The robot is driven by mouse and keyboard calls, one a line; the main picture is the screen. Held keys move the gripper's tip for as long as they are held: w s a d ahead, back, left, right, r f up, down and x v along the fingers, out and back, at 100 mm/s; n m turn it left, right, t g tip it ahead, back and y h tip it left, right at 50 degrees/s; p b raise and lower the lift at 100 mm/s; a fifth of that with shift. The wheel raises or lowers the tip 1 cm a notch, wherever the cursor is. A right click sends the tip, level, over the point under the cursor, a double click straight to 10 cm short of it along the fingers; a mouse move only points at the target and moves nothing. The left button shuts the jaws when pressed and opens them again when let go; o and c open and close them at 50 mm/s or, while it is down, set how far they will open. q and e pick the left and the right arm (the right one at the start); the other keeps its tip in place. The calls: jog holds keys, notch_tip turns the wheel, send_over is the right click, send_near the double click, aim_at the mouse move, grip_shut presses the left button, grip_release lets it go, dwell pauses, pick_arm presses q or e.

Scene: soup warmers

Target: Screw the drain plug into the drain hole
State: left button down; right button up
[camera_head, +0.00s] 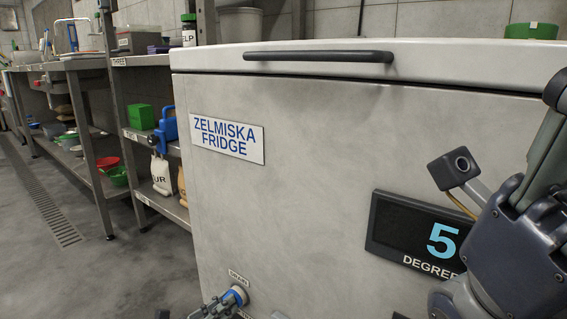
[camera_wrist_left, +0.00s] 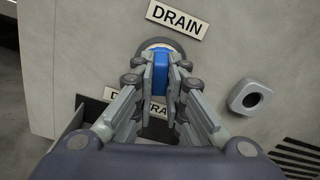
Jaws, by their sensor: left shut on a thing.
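The blue drain plug (camera_head: 238,292) is at the lower front of the white fridge, under a small DRAIN label. My left gripper (camera_head: 227,301) is shut on it. In the left wrist view the blue plug (camera_wrist_left: 160,80) is between the two fingers of my left gripper (camera_wrist_left: 161,88). Its far end is against a round ring, the drain hole (camera_wrist_left: 165,44), directly below the DRAIN sign. How deep the plug sits in the hole is hidden. My right gripper (camera_head: 548,140) is partly in view at the right edge, and its fingertips are cut off or unclear.
The fridge (camera_head: 310,190) fills the middle, with a handle (camera_head: 318,57) on its lid and a display (camera_head: 415,235) showing 5. In the left wrist view a grey square fitting (camera_wrist_left: 249,97) sticks out right of the drain. Metal shelves (camera_head: 150,140) stand left; the floor there is clear.

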pick_arm(q)
jog(key=shift+d+r+m+b, duration=0.1)
jog(key=shift+m+b, duration=0.8)
jog(key=shift+m, duration=0.7)
jog(key=c, duration=1.6)
grip_release()
jog(key=shift+o, duration=0.2)
jog(key=b+v, duration=0.1)
jog(key=v, duration=0.8)
